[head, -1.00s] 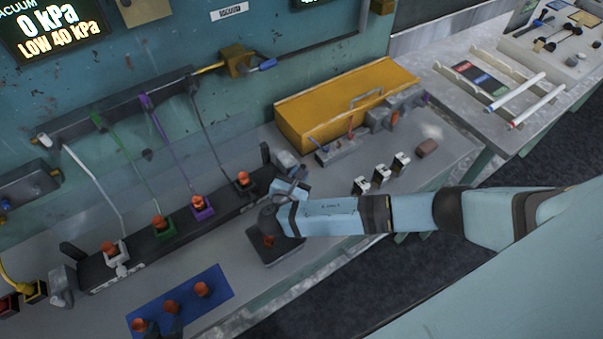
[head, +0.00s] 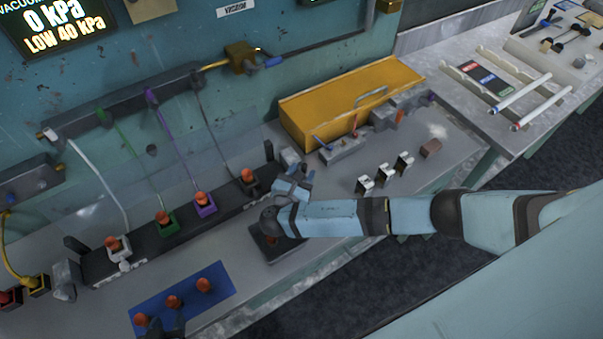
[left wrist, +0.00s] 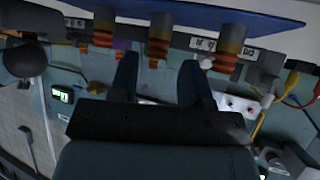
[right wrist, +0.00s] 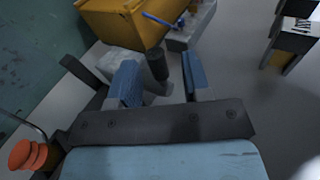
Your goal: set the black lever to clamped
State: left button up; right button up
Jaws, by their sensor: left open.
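A black grip (right wrist: 157,65), likely the black lever's, stands between the fingers of my right gripper (right wrist: 160,80) in the right wrist view, with a visible gap on each side. Behind the left finger is a grey block (right wrist: 112,62) with a flat dark upright piece (right wrist: 76,68). In the head view, my right gripper (head: 293,185) is just in front of the grey block (head: 289,158) at the rail's right end; it hides the grip there. My left gripper (left wrist: 160,78) is open and empty in the left wrist view, near the blue mat (left wrist: 210,14).
The black rail (head: 185,235) holds several orange-topped connectors with coloured tubes. A yellow box (head: 345,97) stands behind right. A dark square base (head: 275,250) is below my right wrist.

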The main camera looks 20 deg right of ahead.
pick_arm(q)
jog(key=shift+s+a+f+m+b, duration=0.1)
jog(key=shift+s+f+m+b, duration=0.15)
jog(key=shift+f+b, duration=0.75)
jog(key=shift+w+r, duration=0.1)
jog(key=shift+r, duration=0.05)
jog(key=shift+w+d+r, duration=0.1)
jog(key=shift+d, duration=0.1)
pick_arm(e)
jog(key=v, duration=1.3)
jog(key=shift+s+a, duration=0.25)
jog(key=shift+a, duration=0.05)
pick_arm(q)
jog(key=shift+w+r, duration=0.1)
jog(key=shift+w, duration=0.15)
pick_arm(e)
jog(key=shift+r, duration=0.1)
